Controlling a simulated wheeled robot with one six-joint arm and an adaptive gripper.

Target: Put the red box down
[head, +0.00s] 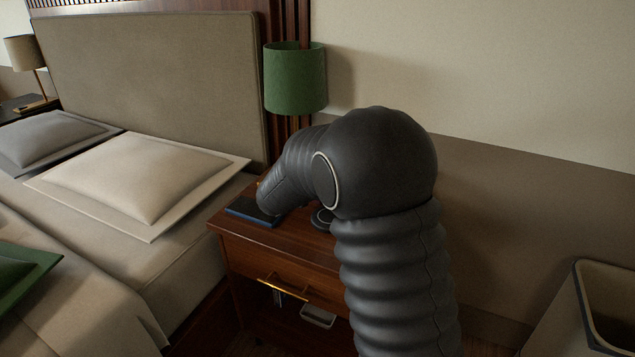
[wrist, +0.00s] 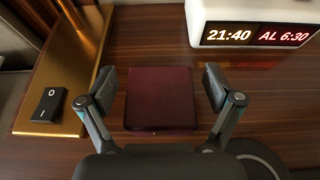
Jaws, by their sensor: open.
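The red box (wrist: 160,98), dark red, flat and square, lies on the brown wooden nightstand top (wrist: 158,50) in the wrist view. My gripper (wrist: 161,88) is open, with one finger on each side of the box. A gap shows between the box and each finger, so they look apart. In the head view my arm bends down over the nightstand (head: 290,238) and hides the box. My gripper's fingers cannot be made out there.
A brass lamp base (wrist: 75,60) with a black switch (wrist: 48,105) stands left of the box. A white digital clock (wrist: 250,25) stands behind right. A dark disc (wrist: 262,165) lies front right. A dark blue flat item (head: 250,211) lies near the nightstand's left edge.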

